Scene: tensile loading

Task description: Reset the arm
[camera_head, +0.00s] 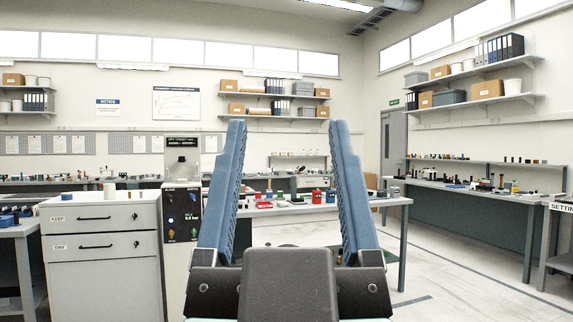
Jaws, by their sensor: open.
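My gripper (287,128) rises from the bottom middle of the head view. Its two blue ribbed fingers point up and stand wide apart, with nothing between them but the room behind. The dark grey gripper body (289,285) is at the bottom edge. The rest of my arm is hidden below the frame.
A white drawer cabinet (100,255) stands at left beside a tall machine with a control panel (182,215). A table (375,202) with small red and blue items is behind my gripper. Benches (470,195) line the right wall. The floor (440,275) at right is clear.

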